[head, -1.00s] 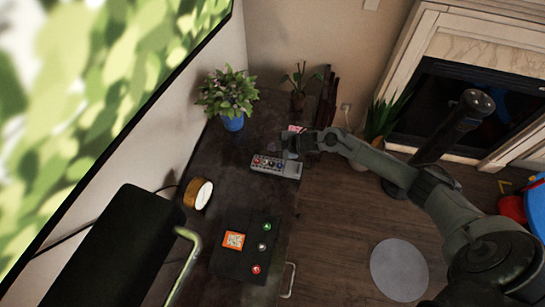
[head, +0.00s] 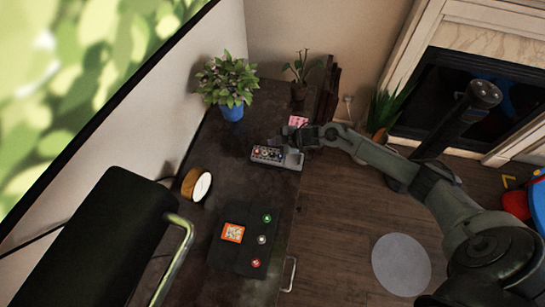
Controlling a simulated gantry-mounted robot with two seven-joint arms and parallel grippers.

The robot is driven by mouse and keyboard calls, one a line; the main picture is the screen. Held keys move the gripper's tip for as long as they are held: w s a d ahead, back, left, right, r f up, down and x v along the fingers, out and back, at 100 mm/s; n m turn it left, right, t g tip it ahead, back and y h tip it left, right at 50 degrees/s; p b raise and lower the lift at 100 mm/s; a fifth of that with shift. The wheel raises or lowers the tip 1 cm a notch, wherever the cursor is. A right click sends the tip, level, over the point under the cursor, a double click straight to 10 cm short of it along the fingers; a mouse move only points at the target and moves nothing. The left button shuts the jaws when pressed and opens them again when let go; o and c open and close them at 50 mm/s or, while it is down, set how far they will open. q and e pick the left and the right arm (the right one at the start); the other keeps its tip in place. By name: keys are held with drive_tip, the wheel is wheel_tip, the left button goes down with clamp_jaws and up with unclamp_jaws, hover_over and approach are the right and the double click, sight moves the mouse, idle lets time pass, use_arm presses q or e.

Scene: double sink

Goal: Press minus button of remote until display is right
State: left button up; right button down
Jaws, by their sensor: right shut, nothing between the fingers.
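The grey remote (head: 269,155), with several small coloured buttons, lies on the dark cabinet top near its right edge. My right gripper (head: 281,143) is shut and empty, at the far side of the remote and close above it. Whether it touches a button cannot be told, and the minus sign is too small to make out. A dark panel (head: 238,257) nearer the camera carries an orange-framed square display (head: 232,232) and green, white and red buttons. The display's content is too small to read. My left gripper is not in view.
A blue-potted plant (head: 231,112), a smaller plant (head: 298,90) and a pink item (head: 298,121) stand beyond the remote. A round clock (head: 197,184) is at the left. A large screen (head: 80,80) is on the wall. The cabinet top between remote and panel is clear.

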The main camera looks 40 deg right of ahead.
sight(274, 155)
wheel_tip(274, 155, down, 4)
drive_tip(key=b, duration=0.2)
drive_tip(key=shift+r+b, duration=0.15)
drive_tip(key=shift+b, duration=0.15)
drive_tip(key=shift+f+b, duration=0.5)
drive_tip(key=shift+f, duration=0.25)
idle(1.0)
drive_tip(key=shift+f, duration=0.2)
drive_tip(key=shift+f, duration=0.25)
